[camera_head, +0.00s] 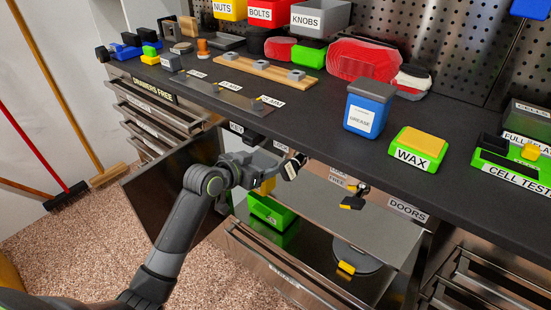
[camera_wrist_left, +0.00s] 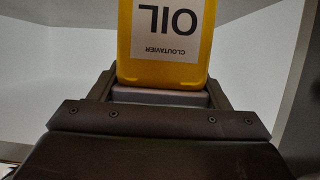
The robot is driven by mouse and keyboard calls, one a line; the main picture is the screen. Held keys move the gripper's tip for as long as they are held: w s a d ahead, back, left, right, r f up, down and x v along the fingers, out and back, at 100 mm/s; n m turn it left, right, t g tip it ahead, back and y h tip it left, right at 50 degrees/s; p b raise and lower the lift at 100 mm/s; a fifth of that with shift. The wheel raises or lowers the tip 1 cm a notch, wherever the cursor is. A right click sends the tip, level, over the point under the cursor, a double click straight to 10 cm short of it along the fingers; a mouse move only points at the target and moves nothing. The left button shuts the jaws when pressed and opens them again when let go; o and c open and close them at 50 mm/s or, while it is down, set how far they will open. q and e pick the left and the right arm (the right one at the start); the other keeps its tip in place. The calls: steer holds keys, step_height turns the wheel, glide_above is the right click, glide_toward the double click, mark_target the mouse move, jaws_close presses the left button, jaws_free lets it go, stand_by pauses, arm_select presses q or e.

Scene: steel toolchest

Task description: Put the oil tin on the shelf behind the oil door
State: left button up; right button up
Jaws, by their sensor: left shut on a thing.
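My left gripper (camera_head: 262,170) reaches into the open space under the worktop. In the left wrist view it is shut on the yellow oil tin (camera_wrist_left: 165,65), whose white OIL label appears upside down. The tin's far end is cut off by the frame. In the head view only a small yellow part of the tin (camera_head: 266,186) shows below the gripper, above a green bin (camera_head: 277,222). A dark steel door panel (camera_head: 168,182) stands open at the left, partly behind my arm. I cannot read a label on it. My right gripper is not in view.
The worktop (camera_head: 310,122) edge overhangs the gripper. A blue grease tub (camera_head: 368,112) and a green wax tray (camera_head: 402,157) stand on it. A black item with yellow (camera_head: 353,198) and a grey disc (camera_head: 362,255) are right of the bin. Drawers (camera_head: 160,120) jut out at left.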

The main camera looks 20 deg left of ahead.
arm_select(q)
steer(key=w, duration=0.1)
steer(key=w+d, duration=0.1)
steer(key=shift+w, duration=0.3)
steer(key=x, duration=0.4)
steer(key=shift+w+r+b, duration=0.1)
steer(key=shift+r+b, duration=0.15)
steer(key=shift+b, duration=0.15)
steer(key=shift+f, duration=0.2)
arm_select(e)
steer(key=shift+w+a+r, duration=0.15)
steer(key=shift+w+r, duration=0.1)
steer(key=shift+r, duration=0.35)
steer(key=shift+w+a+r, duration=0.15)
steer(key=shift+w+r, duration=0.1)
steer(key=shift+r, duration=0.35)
arm_select(q)
steer(key=o, duration=0.8)
steer(key=shift+f, duration=0.2)
steer(key=o, duration=0.4)
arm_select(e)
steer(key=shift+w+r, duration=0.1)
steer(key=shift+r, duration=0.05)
